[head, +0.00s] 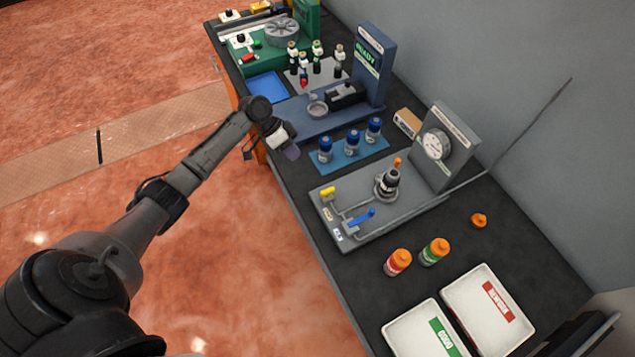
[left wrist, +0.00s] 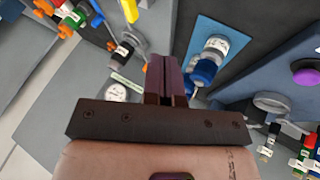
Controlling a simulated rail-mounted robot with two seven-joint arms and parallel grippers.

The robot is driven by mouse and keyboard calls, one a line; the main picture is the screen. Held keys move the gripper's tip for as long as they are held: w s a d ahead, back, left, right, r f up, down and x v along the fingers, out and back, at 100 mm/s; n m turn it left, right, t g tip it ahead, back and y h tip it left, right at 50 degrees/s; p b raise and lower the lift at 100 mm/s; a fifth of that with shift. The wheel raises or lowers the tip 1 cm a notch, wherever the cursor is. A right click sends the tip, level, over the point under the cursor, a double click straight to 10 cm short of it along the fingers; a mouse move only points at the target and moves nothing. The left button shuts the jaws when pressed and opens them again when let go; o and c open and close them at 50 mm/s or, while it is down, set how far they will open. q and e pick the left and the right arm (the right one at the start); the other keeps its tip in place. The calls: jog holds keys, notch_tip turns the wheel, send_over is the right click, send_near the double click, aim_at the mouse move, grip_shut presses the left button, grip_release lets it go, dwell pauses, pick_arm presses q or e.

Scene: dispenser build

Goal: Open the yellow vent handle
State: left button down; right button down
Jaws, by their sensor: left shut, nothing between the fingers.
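The yellow vent handle (head: 327,192) stands at the left corner of a grey plate (head: 322,222), on a thin pipe. It also shows at the top of the left wrist view (left wrist: 131,10). A blue handle (head: 360,217) sits beside it on the same plate. A dark bottle (head: 388,182) stands on the plate's round fitting, in front of a gauge panel (head: 455,139). My left gripper (head: 291,153) is over the bench's front edge, up and left of the yellow handle and apart from it. Its fingers (left wrist: 172,66) are shut and empty. My right gripper is not in view.
Several blue-capped bottles (head: 352,143) stand on a blue mat near my left gripper. Two orange-capped bottles (head: 398,262), a loose orange cap (head: 479,220) and two white trays (head: 412,336) lie toward the near end. Dark bench surface is bare around the loose cap.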

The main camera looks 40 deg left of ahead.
aim_at(328, 192)
pick_arm(q)
jog(key=x, duration=0.3)
jog(key=d+p+x, duration=0.1)
jog(key=x, duration=0.3)
jog(key=s+r+x, duration=0.1)
jog(key=x, duration=0.3)
jog(key=shift+d+p, duration=0.3)
jog(key=shift+s+d+f, duration=0.15)
jog(key=shift+s+d, duration=0.15)
jog(key=shift+d, duration=0.5)
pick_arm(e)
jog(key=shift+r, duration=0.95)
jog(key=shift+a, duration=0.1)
